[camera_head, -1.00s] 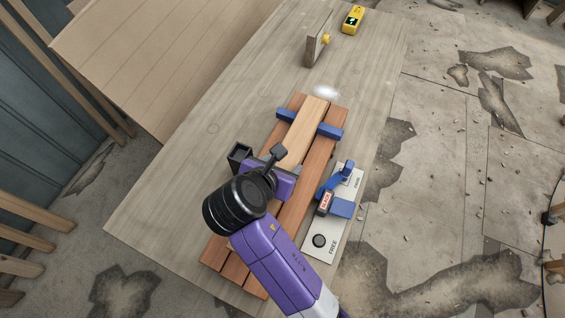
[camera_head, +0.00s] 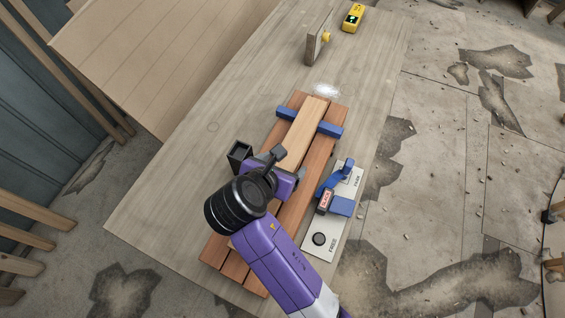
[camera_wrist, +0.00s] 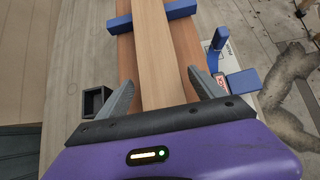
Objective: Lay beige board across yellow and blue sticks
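The board also shows in the wrist view (camera_wrist: 158,55), running from the blue stick back under my gripper. My gripper (camera_wrist: 165,92) is open, with one grey finger on each side of the board and small gaps between the fingers and its edges. No yellow stick can be made out.
Reddish-brown planks (camera_head: 320,150) lie on the grey wooden table (camera_head: 170,190). A black open box (camera_head: 239,155) stands left of my gripper. A white panel with a blue clamp (camera_head: 337,190) is at the right. An upright wooden block (camera_head: 318,46) and a yellow device (camera_head: 352,18) stand at the far end.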

